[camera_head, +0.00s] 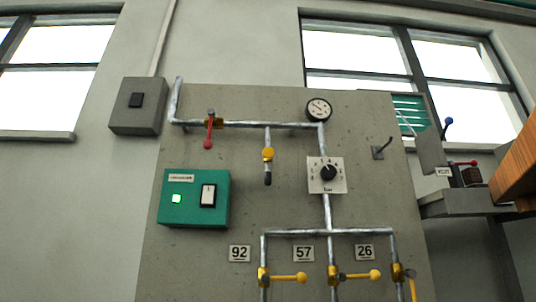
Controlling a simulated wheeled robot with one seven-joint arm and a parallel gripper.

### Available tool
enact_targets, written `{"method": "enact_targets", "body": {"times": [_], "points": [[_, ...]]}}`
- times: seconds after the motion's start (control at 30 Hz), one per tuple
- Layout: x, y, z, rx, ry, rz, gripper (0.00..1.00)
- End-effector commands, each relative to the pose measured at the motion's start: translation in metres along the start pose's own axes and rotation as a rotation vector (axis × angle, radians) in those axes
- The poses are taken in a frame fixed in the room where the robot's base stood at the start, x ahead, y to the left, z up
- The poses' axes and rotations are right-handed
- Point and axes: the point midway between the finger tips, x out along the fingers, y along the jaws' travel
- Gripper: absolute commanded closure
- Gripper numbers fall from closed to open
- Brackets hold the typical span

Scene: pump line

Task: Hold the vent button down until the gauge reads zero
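The round gauge (319,109) with a white face and dark rim sits at the top of the pipework on the concrete panel. Its needle is too small to read surely. No button is legibly marked as the vent button. A short pipe branch below the top pipe carries a yellow fitting (268,154) with a dark lower end, and I cannot tell whether it is the vent. My gripper is not in view, and nothing is seen touching the gauge or the fitting.
A red-handled valve (209,130), a black dial (328,173) and yellow-handled valves (289,278) stick out from the panel (200,270). A brown wooden-looking block (516,170) stands close at right.

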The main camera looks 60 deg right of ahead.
Motion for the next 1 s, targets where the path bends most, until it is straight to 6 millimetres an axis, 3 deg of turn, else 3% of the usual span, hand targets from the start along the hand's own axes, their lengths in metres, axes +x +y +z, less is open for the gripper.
{"method": "enact_targets", "body": {"times": [0.43, 1.0], "points": [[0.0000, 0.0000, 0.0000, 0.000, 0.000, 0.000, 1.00], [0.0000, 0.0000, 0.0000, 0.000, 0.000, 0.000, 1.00]]}}
